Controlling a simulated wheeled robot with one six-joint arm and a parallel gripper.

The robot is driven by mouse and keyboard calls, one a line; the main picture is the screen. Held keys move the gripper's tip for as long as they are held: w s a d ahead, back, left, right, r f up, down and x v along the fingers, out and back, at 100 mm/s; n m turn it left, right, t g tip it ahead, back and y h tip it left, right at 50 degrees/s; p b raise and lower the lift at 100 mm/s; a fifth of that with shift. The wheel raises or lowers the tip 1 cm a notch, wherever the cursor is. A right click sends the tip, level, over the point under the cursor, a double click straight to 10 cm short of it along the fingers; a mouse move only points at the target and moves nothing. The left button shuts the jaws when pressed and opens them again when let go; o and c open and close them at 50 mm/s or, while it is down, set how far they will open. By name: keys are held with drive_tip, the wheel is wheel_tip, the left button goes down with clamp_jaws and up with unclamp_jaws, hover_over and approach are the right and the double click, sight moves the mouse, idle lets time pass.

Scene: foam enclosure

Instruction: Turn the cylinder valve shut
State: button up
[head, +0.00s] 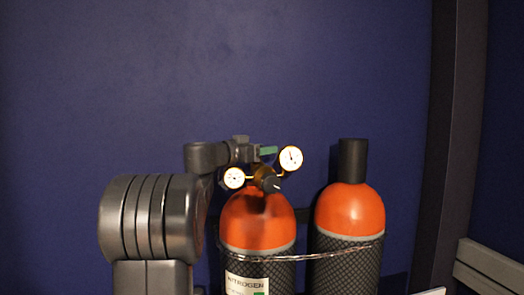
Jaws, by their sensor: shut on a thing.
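The nitrogen cylinder (257,222) has an orange shoulder, a dark mesh sleeve and a white label reading NITROGEN. It stands upright in the head view, low and in the middle. A brass regulator (265,174) with two round white gauges and a black knob sits on its top.
A second orange cylinder (350,209) with a black cap (352,160) stands close on the right. A chain (310,257) runs across both cylinders. A dark post (456,130) and a grey rail (490,267) are at the right. The blue wall behind is bare.

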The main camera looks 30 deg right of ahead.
drive_tip(key=shift+f+g, duration=0.1)
drive_tip(key=shift+g, duration=0.2)
drive_tip(key=m+g+b, duration=0.1)
drive_tip(key=m+g, duration=0.1)
drive_tip(key=shift+g+h, duration=0.3)
drive_tip(key=shift+g, duration=0.1)
drive_tip(key=m+g, duration=0.2)
drive_tip(key=g, duration=0.2)
drive_tip(key=shift+s+m+p, duration=0.25)
drive_tip(key=shift+m+p, duration=0.15)
drive_tip(key=m+g+y+p, duration=0.1)
drive_tip(key=g, duration=0.1)
drive_tip(key=m+g+p, duration=0.2)
drive_tip(key=m+g+y+p, duration=0.1)
drive_tip(key=g+p, duration=0.1)
drive_tip(key=shift+s+r+y, duration=0.3)
drive_tip(key=shift+s+r, duration=0.05)
drive_tip(key=shift+r, duration=0.05)
drive_tip(key=m+g+y+p, duration=0.1)
drive_tip(key=p, duration=0.1)
drive_tip(key=m+g+y+p, duration=0.1)
drive_tip(key=g, duration=0.1)
drive_tip(key=shift+s+a+f+m+p, duration=0.2)
drive_tip(key=shift+m+p, duration=0.1)
drive_tip(key=shift+p, duration=0.1)
drive_tip(key=shift+g, duration=0.4)
drive_tip(key=o, duration=1)
drive_tip(key=shift+c, duration=0.2)
drive_tip(key=shift+f, duration=0.1)
